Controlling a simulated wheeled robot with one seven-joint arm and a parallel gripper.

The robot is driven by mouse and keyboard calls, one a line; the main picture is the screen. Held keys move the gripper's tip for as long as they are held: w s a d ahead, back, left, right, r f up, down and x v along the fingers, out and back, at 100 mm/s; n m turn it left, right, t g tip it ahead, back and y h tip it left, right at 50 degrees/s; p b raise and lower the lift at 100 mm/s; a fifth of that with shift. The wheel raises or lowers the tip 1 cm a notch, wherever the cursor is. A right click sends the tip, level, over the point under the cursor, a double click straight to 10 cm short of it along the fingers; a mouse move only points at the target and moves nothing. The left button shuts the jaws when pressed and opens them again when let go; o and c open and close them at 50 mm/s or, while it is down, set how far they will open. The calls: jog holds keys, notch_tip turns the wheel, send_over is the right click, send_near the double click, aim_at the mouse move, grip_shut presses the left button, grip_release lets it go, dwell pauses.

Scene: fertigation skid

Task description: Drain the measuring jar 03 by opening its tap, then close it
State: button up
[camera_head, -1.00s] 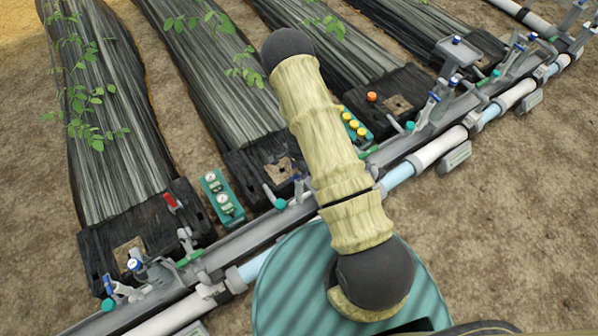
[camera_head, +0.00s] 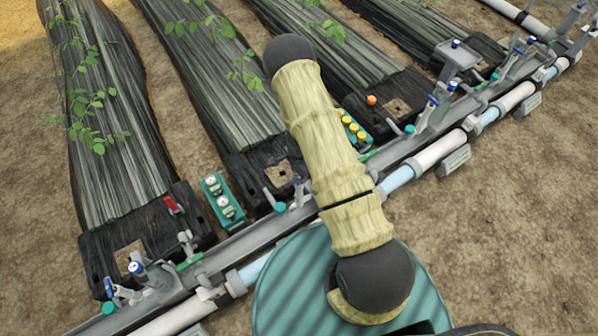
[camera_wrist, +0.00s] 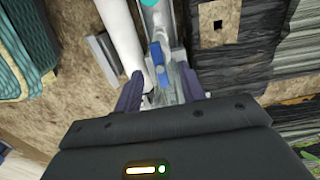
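In the wrist view my gripper (camera_wrist: 158,72) has its two dark purple fingers apart, one on each side of a grey fitting. A blue tap handle (camera_wrist: 159,62) stands just ahead of the fingertips, roughly between them; I cannot tell whether they touch it. No number for jar 03 is readable, and I cannot tell which jar this tap belongs to. In the head view my gripper is out of sight. Several blue-handled taps show along the line there, one at the lower left (camera_head: 135,267) and one at the upper right (camera_head: 455,44).
A white pipe (camera_wrist: 122,38) runs left of the fingers in the wrist view. Bare soil (camera_head: 520,230) lies at right.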

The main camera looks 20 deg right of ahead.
aim_at(299, 178)
jog(key=shift+f+b, duration=1.55)
jog(key=shift+f, duration=0.7)
